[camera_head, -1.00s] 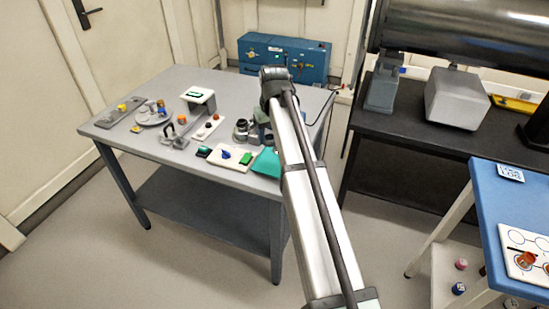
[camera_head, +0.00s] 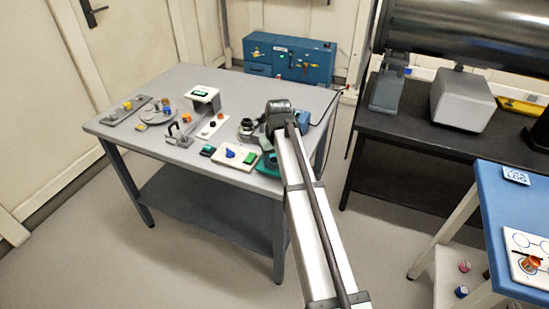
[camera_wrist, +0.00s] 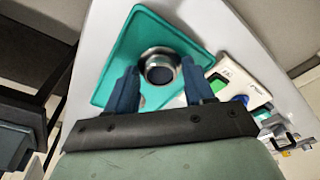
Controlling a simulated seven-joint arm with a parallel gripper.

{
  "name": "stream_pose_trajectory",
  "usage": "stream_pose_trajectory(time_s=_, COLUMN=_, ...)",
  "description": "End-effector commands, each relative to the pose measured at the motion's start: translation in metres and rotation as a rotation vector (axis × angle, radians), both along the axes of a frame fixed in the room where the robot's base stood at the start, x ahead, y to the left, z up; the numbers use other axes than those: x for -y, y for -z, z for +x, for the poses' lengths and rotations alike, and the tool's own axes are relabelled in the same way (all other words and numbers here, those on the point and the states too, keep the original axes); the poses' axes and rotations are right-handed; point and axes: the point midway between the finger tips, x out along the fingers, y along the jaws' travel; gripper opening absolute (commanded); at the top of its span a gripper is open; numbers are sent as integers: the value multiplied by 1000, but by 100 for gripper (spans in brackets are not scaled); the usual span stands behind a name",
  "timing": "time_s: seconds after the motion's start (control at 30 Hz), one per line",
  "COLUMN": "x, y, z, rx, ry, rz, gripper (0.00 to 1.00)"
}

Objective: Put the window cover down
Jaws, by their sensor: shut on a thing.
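The window cover (camera_wrist: 159,68), a round part with a silver rim and dark centre, sits between the blue fingertips of my gripper (camera_wrist: 160,75) in the wrist view. The gripper is shut on it. Behind it lies a teal mat (camera_wrist: 118,72) on the light table top. I cannot tell whether the cover touches the mat. In the head view my arm hides the cover and most of the gripper, and only a part of the teal mat (camera_head: 265,171) shows at the table's front right.
The grey table (camera_head: 185,84) also holds a white panel with blue and green parts (camera_head: 235,158), a dark ringed part (camera_head: 247,130), and a white-topped stand (camera_head: 203,95). A blue cabinet (camera_head: 290,58) stands behind. The table's back middle is clear.

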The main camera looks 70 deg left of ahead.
Motion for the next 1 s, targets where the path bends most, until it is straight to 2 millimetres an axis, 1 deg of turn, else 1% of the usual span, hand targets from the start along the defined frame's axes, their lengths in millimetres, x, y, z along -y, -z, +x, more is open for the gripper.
stream_pose_trajectory(time_s=0.33, x=0, y=3, z=0, rx=0, ry=0, rz=0, gripper=22)
stream_pose_trajectory(time_s=0.37, x=0, y=3, z=0, rx=0, ry=0, rz=0, gripper=54)
stream_pose_trajectory(time_s=0.6, x=0, y=3, z=0, rx=0, ry=0, rz=0, gripper=76)
stream_pose_trajectory(time_s=0.63, x=0, y=3, z=0, rx=0, ry=0, rz=0, gripper=78)
stream_pose_trajectory(time_s=0.87, x=0, y=3, z=0, rx=-1, ry=0, rz=0, gripper=78)
stream_pose_trajectory(time_s=1.0, x=0, y=-5, z=-1, rx=-1, ry=0, rz=1, gripper=78)
